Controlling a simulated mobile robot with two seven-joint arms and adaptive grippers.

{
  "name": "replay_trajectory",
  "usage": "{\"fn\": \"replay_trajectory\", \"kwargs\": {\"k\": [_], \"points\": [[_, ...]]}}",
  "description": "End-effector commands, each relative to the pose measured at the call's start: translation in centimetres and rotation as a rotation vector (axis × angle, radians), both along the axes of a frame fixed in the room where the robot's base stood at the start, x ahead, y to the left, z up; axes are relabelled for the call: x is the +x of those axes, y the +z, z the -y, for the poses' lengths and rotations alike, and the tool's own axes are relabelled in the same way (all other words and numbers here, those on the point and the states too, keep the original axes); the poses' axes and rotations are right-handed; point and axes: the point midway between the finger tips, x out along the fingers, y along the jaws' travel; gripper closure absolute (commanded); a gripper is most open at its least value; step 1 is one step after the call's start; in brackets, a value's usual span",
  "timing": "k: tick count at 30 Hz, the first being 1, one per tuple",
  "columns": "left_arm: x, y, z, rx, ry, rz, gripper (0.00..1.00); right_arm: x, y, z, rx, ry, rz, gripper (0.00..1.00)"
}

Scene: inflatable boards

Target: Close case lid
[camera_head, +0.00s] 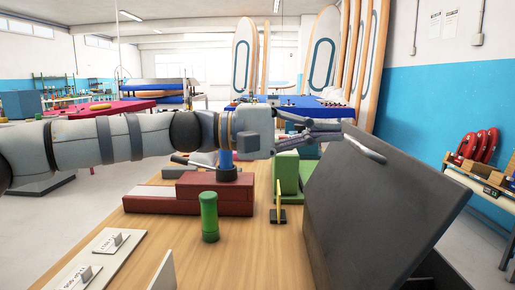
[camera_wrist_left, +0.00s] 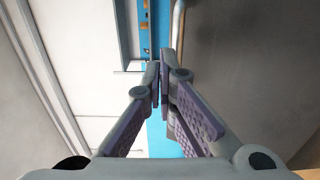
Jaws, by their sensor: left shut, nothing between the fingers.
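The case lid (camera_head: 385,205) is a dark grey panel standing open and tilted at the right of the head view. A pale metal handle (camera_head: 366,149) is near its upper edge. My left arm reaches across from the left, and its gripper (camera_head: 345,131) is at the lid's upper left edge, close to the handle. In the wrist view the fingers (camera_wrist_left: 161,78) are shut and empty. The lid (camera_wrist_left: 245,70) fills the right side there, with the handle (camera_wrist_left: 178,35) just beyond the fingertips. Contact with the lid cannot be told. The case body is mostly hidden behind the lid.
A wooden workbench (camera_head: 250,255) bears a green cylinder (camera_head: 209,217), a dark red block (camera_head: 150,200), a green block (camera_head: 287,172) and a small yellow stand (camera_head: 278,203). A pale labelled panel (camera_head: 105,258) lies front left. A shelf with red items (camera_head: 478,148) stands at right.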

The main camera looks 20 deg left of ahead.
Motion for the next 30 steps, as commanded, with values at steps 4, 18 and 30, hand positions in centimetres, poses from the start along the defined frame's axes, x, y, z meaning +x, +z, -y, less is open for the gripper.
{"fn": "replay_trajectory", "kwargs": {"k": [4,18,30], "points": [[0.6,0.4,2.8,0.019,-0.003,0.002,1.00,0.5,0.6,0.0,0.000,0.000,0.017,0.32],[2.8,-2.4,10.5,0.188,-0.001,-0.042,1.00,1.5,1.7,0.0,0.001,-0.002,0.051,0.32],[4.4,-7.6,15.1,0.541,-0.001,-0.158,1.00,1.5,1.6,0.0,0.000,-0.001,0.048,0.32]]}}
